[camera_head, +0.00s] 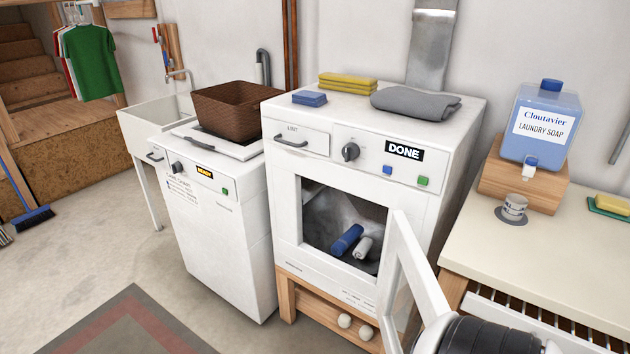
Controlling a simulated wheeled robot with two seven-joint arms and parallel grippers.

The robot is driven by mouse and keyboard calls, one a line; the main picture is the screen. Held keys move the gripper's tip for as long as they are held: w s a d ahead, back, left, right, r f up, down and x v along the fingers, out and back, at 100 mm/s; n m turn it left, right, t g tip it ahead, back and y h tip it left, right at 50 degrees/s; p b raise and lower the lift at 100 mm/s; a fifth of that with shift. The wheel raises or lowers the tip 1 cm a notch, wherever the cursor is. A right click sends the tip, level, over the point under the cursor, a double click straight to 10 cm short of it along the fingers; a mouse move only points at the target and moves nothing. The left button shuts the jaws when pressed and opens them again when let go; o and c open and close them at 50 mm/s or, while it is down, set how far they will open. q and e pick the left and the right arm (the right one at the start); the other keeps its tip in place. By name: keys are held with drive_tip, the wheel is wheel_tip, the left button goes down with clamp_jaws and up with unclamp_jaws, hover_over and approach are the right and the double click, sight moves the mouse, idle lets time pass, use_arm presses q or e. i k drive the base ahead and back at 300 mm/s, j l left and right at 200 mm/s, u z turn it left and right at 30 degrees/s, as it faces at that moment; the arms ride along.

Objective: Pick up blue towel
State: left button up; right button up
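A rolled blue towel (347,240) lies inside the open dryer (283,222). The dryer's door (421,262) is swung open to the right. A dark, rounded part of my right arm shows at the bottom right, by the lower part of the door. I see no fingers of my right gripper. My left gripper is out of view.
The dryer top also holds folded yellow cloths (347,80) and a grey towel (415,103). A washer (207,215) with a brown basket (225,106) stands left. A counter (530,245) with a soap dispenser (541,120) stands right. The floor in front of the washer is clear.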

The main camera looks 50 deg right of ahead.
sight(353, 234)
drive_tip(key=i+z, duration=0.4)
drive_tip(key=i+j+z, duration=0.2)
drive_tip(key=i+z, duration=0.25)
drive_tip(key=i, duration=0.1)
